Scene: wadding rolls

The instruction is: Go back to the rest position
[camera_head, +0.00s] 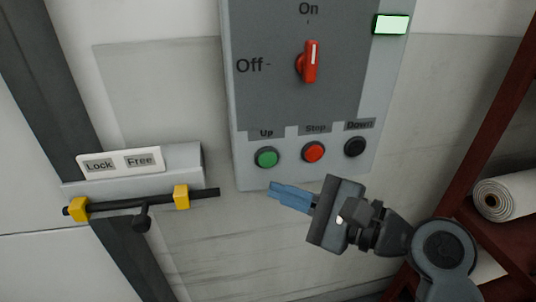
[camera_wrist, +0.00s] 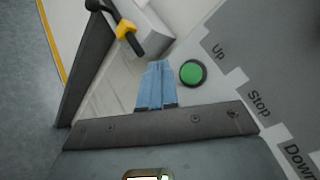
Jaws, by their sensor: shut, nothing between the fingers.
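My gripper (camera_head: 271,190) has blue fingers held together with nothing between them. In the head view it is just below the control panel (camera_head: 240,120), under the green Up button (camera_head: 267,157), and points left. In the wrist view the shut fingertips (camera_wrist: 158,66) lie beside the green button (camera_wrist: 193,73), apart from it in the picture. I cannot tell how far the fingers are from the panel face. The red rotary switch (camera_head: 308,62) points up to On, and the light (camera_head: 391,24) at the upper right is lit green-white.
A black sliding bolt (camera_head: 160,200) with yellow brackets is on the door at left, below the Lock and Free labels (camera_head: 120,162). The red Stop button (camera_head: 313,152) and black Down button (camera_head: 355,146) are to the right. A red-brown rack holds white rolls (camera_head: 508,195) at far right.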

